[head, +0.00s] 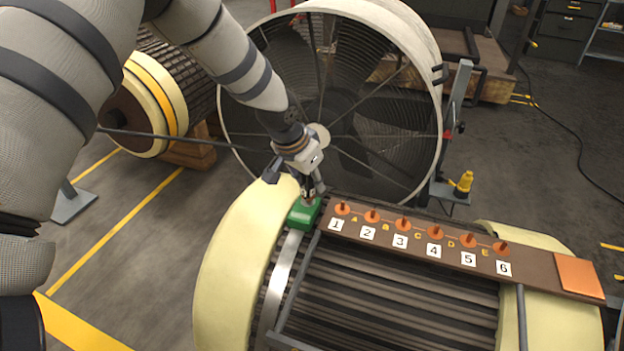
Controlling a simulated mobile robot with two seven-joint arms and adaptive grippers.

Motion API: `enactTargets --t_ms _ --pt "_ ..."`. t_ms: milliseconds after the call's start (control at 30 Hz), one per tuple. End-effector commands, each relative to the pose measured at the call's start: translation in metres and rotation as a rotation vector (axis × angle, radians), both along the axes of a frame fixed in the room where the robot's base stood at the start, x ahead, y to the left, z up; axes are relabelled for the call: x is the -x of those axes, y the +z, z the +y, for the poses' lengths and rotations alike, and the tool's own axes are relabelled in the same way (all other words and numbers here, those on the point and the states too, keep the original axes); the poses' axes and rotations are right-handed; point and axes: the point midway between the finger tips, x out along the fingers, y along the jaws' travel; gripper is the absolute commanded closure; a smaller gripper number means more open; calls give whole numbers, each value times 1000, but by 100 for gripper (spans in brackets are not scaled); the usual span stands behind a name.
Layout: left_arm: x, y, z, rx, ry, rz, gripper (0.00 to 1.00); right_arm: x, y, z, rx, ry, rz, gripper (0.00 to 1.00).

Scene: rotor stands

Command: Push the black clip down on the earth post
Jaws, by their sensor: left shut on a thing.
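My left gripper (311,190) reaches down from the upper left. It is shut, with its fingertips just above a green block (303,215) at the left end of the brown numbered board. The block appears to be the base of the earth post. A small brownish post top shows under the fingertips. The black clip seems to be between the dark fingers; I cannot make out its outline or tell whether it touches the post. My right gripper is not in view.
The brown board (395,252) lies across the slotted rotor (390,290), with several orange-based pegs, labels 1 to 6 and an orange plate (578,275). A large fan (345,100) stands close behind the gripper.

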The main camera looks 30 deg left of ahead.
Motion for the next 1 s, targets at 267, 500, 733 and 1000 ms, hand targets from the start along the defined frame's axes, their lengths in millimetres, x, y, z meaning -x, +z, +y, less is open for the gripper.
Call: enactTargets --t_ms 267,500,733,1000 --pt "0 -4 0 0 0 0 100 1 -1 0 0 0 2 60" --pt "0 -8 0 0 0 0 100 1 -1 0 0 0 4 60" --pt "0 -9 0 0 0 -1 58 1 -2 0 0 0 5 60" --pt "0 -10 0 0 0 0 55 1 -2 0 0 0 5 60"
